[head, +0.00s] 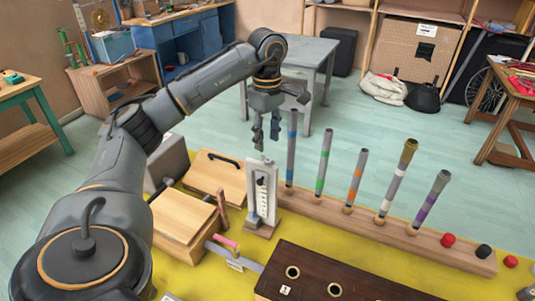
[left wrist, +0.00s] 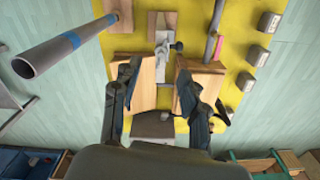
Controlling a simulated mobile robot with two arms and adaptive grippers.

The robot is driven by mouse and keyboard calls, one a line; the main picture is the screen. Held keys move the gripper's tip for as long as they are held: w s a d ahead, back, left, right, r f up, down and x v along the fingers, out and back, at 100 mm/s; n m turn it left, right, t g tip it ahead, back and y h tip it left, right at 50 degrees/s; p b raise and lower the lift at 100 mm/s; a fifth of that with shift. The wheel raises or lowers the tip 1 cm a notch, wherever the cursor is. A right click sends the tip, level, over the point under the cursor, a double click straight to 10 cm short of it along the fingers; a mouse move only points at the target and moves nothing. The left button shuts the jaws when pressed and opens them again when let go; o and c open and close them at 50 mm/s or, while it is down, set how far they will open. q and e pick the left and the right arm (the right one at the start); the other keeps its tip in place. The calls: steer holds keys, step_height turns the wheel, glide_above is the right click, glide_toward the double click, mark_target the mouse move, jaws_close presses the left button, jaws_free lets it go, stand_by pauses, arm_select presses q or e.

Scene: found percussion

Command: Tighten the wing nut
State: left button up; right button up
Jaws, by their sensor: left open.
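A pale upright stand with a slotted, marked front plate (head: 262,203) is on the yellow table top. A small dark part, perhaps the wing nut (head: 261,181), sits high on its front; its wings are too small to make out. My left gripper (head: 266,138) points down above the stand, open and empty, touching nothing. In the left wrist view, the stand (left wrist: 161,48) shows beyond my open left gripper (left wrist: 158,72), with a dark knob (left wrist: 178,46) on its right side. My right gripper is not in view.
Tall tubes with coloured bands (head: 325,160) stand in a wooden rail (head: 340,217) right of the stand. Wooden boxes (head: 218,178) are on its left. A dark board with holes (head: 310,278) lies in front.

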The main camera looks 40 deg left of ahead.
mark_target(267, 159)
arm_select(q)
step_height(267, 159, down, 6)
steer(key=shift+r+p, duration=0.1)
steer(key=shift+p, duration=0.35)
jaws_close()
steer(key=m, duration=0.4)
steer(key=shift+m, duration=0.3)
steer(key=m, duration=0.3)
steer(key=shift+w, duration=0.1)
